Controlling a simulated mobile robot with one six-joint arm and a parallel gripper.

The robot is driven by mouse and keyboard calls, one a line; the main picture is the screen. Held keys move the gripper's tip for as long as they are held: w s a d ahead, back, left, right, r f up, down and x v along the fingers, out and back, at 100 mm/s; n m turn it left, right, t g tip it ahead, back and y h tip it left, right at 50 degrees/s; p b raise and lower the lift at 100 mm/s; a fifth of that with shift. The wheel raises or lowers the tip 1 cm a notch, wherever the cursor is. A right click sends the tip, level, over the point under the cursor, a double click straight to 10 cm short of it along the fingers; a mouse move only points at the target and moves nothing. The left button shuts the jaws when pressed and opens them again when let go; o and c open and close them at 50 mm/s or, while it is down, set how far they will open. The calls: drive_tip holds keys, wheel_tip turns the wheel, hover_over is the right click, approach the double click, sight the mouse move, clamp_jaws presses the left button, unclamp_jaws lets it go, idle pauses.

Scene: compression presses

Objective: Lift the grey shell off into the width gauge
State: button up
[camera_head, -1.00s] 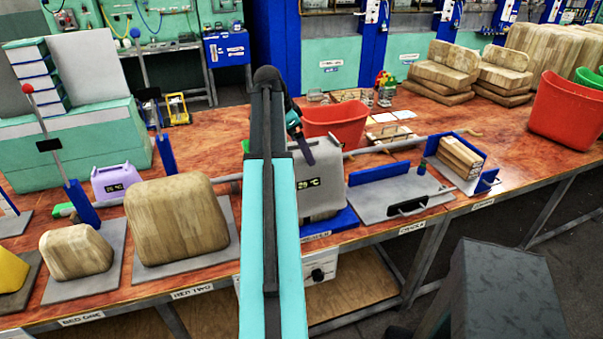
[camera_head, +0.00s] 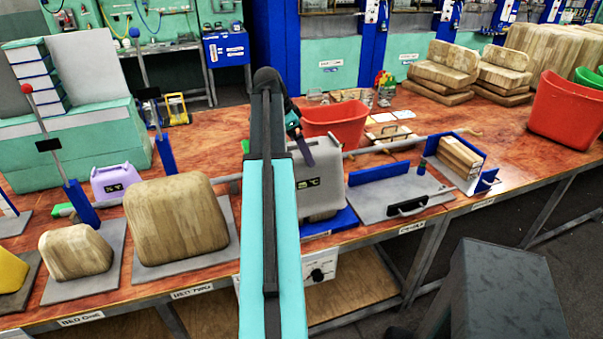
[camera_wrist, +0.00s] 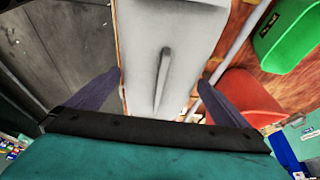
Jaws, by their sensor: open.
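The grey shell (camera_head: 327,185) stands upright on a blue base on the bench, with a small display on its front. In the wrist view the shell (camera_wrist: 145,30) shows from above, with a raised ridge on its top. My gripper (camera_head: 304,150) is at the top of the shell, partly hidden behind my own arm. In the wrist view my gripper (camera_wrist: 161,76) is open, one dark finger on each side of the shell. I cannot tell whether the fingers touch it. A grey plate with a blue fence (camera_head: 388,172) and black handle lies to the right; I cannot tell whether it is the width gauge.
A red bin (camera_head: 335,122) stands close behind the shell. A tan block (camera_head: 178,220) on a grey plate is to the left, with a purple case (camera_head: 117,180) behind it. A blue holder of wooden pieces (camera_head: 460,157) is at the right. A grey bar runs behind the shell.

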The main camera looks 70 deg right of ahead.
drive_tip(key=c, duration=1.3)
drive_tip(key=shift+r, duration=0.15)
wheel_tip(320, 180, up, 18)
drive_tip(key=b, duration=0.4)
drive_tip(key=shift+r, duration=0.15)
